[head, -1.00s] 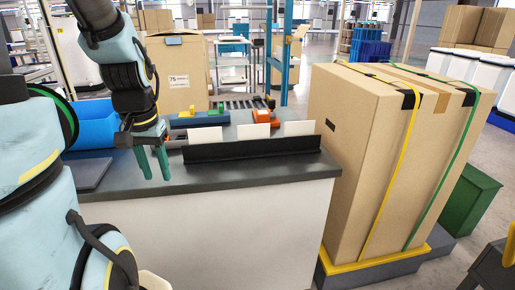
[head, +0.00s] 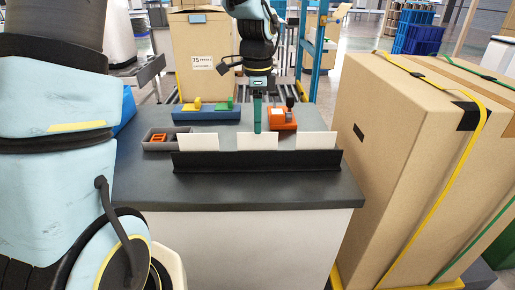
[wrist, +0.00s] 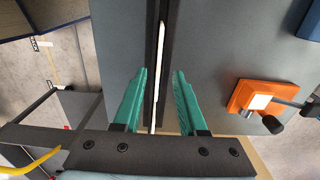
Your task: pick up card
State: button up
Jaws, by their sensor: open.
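Three white cards stand upright in a black slotted holder (head: 240,162) on the dark counter: a left card (head: 197,146), a middle card (head: 244,142) and a right card (head: 317,140). My gripper (head: 257,128) points down at the middle card, its tips near the card's top edge. In the wrist view my gripper (wrist: 158,80) is open, with one green finger on each side of a thin white card edge (wrist: 160,50) in the holder (wrist: 166,20). The fingers appear apart from the card. How far down they reach is hard to tell.
An orange device (head: 284,119) with a dark knob stands behind the holder and also shows in the wrist view (wrist: 240,97). A grey tray (head: 155,135) and a blue block holder (head: 204,114) are at the back left. A tall strapped carton (head: 395,150) stands right of the counter.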

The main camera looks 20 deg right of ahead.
aim_at(258, 137)
notch_tip(258, 137, down, 5)
jog(key=shift+s+f+p, duration=0.1)
jog(key=shift+p, duration=0.5)
grip_shut()
